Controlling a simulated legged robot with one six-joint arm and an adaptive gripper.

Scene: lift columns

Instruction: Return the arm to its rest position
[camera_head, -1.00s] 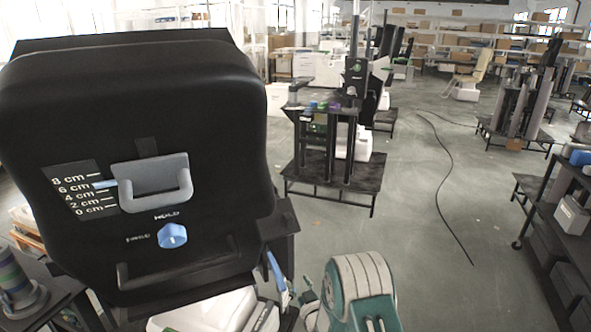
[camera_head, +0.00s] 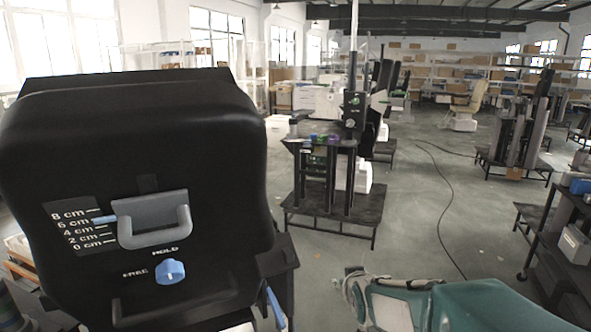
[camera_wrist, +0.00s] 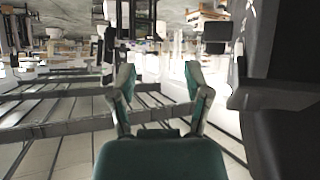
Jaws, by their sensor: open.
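My teal and white arm (camera_head: 450,303) lies across the lower right of the head view, its links folded close to the camera. My gripper shows in the wrist view (camera_wrist: 158,84); its two teal-tipped fingers are spread apart with nothing between them. The black lift column head (camera_head: 140,140) fills the left of the head view. It carries a grey handle (camera_head: 153,228), a blue knob (camera_head: 170,271) between the HOLD and FREE marks, and a 0 to 8 cm scale (camera_head: 80,228) with a blue pointer near 6 cm. My arm is apart from the handle.
A dark stand with columns (camera_head: 330,190) stands on a low platform in mid-room. A black shelf cart (camera_head: 560,235) stands at the right. Grey floor with a dark cable (camera_head: 445,190) lies between them. In the wrist view, a large dark body (camera_wrist: 290,110) is close on the right.

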